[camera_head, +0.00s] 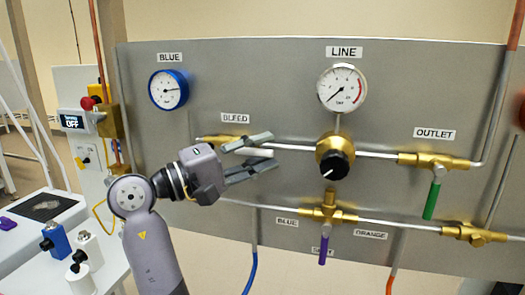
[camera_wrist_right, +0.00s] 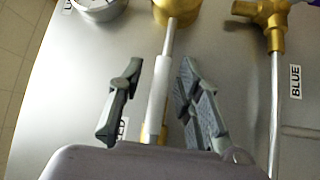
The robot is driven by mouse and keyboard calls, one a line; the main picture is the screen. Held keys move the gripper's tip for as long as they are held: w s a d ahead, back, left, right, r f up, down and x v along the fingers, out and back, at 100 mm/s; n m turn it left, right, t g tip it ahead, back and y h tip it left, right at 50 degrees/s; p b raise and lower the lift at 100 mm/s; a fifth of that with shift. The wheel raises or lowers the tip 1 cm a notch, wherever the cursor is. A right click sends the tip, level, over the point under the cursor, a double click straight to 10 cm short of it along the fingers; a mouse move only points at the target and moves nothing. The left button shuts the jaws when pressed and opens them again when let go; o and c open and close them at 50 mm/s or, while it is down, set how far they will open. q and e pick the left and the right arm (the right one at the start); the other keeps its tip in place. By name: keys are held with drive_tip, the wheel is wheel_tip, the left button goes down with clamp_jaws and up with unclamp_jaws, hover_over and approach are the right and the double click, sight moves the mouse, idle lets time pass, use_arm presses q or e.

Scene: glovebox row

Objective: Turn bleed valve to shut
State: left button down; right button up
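The bleed valve (camera_head: 212,139) is a brass body under the BLEED label (camera_head: 236,118), at the left end of the upper pipe. In the right wrist view, a white lever (camera_wrist_right: 158,88) lies roughly in line with the pipe, with a little of the brass behind it. My right gripper (camera_head: 266,150) is in front of this valve and hides part of it in the head view. In the right wrist view its fingers (camera_wrist_right: 160,68) are open, one on each side of the white lever, with visible gaps. My left gripper is not in view.
The regulator with black knob (camera_head: 335,163) is just right of my right gripper. The LINE gauge (camera_head: 341,87), blue gauge (camera_head: 168,89), green-handled outlet valve (camera_head: 432,198) and purple-handled valve (camera_head: 324,248) are on the grey panel (camera_head: 270,75). A bench (camera_head: 30,240) stands at left.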

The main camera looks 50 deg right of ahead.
clamp_jaws()
idle(0.8)
